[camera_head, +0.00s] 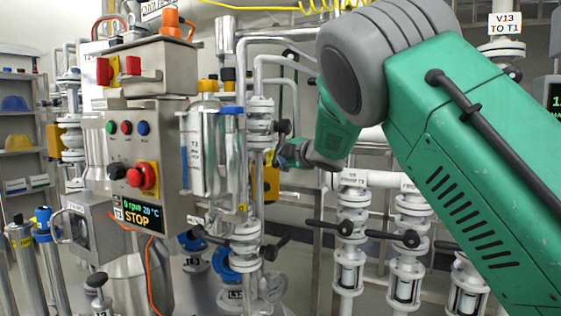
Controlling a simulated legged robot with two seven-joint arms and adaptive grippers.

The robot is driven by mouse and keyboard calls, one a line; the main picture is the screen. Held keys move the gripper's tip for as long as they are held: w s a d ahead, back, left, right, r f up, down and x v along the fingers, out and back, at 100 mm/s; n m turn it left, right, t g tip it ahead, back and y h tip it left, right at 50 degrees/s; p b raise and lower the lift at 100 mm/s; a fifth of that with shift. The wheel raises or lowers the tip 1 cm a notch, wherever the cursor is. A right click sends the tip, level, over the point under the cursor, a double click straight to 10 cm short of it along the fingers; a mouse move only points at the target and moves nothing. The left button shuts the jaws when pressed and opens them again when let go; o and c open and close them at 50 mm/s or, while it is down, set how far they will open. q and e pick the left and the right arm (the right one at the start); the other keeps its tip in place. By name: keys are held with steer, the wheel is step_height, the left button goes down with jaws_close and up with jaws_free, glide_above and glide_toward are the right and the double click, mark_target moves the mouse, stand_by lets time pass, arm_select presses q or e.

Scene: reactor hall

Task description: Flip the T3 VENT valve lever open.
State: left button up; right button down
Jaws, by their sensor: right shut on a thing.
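My right arm (450,150) reaches in from the right. Its gripper (283,155) is at the white flanged pipe column beside the steel vessel (212,160), which carries a small T3 label. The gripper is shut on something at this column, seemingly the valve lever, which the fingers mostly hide. I cannot read a VENT label there, nor tell the lever's angle. A white valve body (260,122) with a dark knob sits just above the gripper. A yellow part (271,183) is just below it. My left gripper is not in view.
A control box (140,140) with buttons, a red knob and a STOP display stands at the left. Valves with black levers (352,215) stand at the lower right. Shelves with helmets (15,130) are at the far left. Pipes crowd the space around the gripper.

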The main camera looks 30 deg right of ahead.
steer(key=d+f+n+b, duration=0.1)
steer(key=b, duration=0.2)
steer(key=shift+w+t, duration=0.4)
steer(key=shift+w+d+f+n+t+b, duration=0.2)
steer(key=shift+d+n+t+b, duration=0.1)
steer(key=shift+n+b, duration=0.3)
steer(key=shift+w+d+f+b, duration=0.2)
steer(key=shift+w+d+b, duration=0.1)
steer(key=shift+d+b, duration=0.25)
stand_by(1.1)
steer(key=shift+a, duration=0.15)
stand_by(0.5)
